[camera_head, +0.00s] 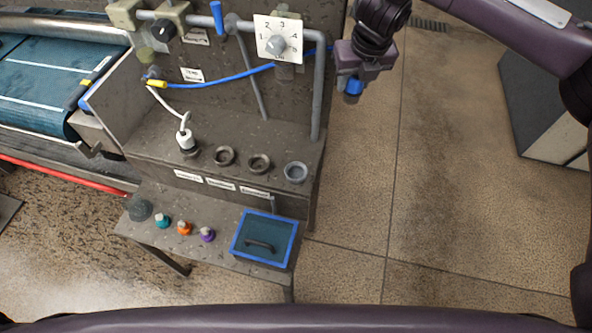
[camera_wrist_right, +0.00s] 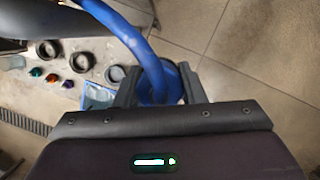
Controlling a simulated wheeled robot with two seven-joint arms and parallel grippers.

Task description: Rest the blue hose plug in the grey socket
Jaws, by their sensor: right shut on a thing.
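My right gripper (camera_head: 352,88) is at the upper middle of the head view, right of the bench and over open floor. It is shut on the blue hose plug (camera_head: 353,87), whose blue part shows at the jaws. In the right wrist view a thick blue hose (camera_wrist_right: 133,40) curves down between the fingers (camera_wrist_right: 158,92); the plug's end is hidden there. The grey socket (camera_head: 295,172), a lighter ring, is the rightmost in the bench row, below and left of the gripper. It also shows in the wrist view (camera_wrist_right: 115,74). The plug and socket are well apart. My left gripper is not in view.
Two darker sockets (camera_head: 241,159) and a white plug (camera_head: 186,140) on a white hose stand left of the grey socket. A pipe frame (camera_head: 318,90) with a dial (camera_head: 278,40) rises behind. A lower shelf holds small coloured knobs and a blue-rimmed box (camera_head: 264,238).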

